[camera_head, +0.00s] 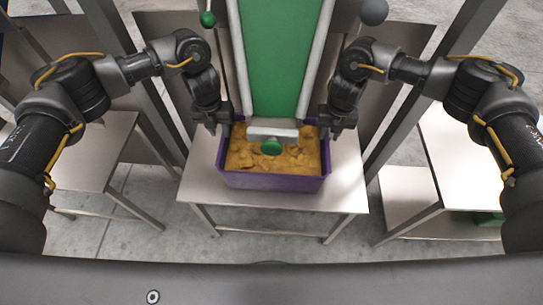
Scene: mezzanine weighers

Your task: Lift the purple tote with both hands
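The purple tote (272,183) stands upright on a light metal table in the middle of the view. It holds a yellow-brown loose material (290,163). My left gripper (219,128) is at the tote's upper left rim, pointing down. My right gripper (329,132) is at its upper right rim, pointing down. The fingertips are small and dark, so I cannot tell whether either gripper is shut on the rim. The tote's far wall is mostly hidden behind a chute end.
A green conveyor chute (272,60) with pale side rails comes down to the tote's far side, with a green knob (271,147) at its end. The tote's table (335,190) has bare surface on both sides. Other metal tables (85,160) stand left and right, with slanted posts between.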

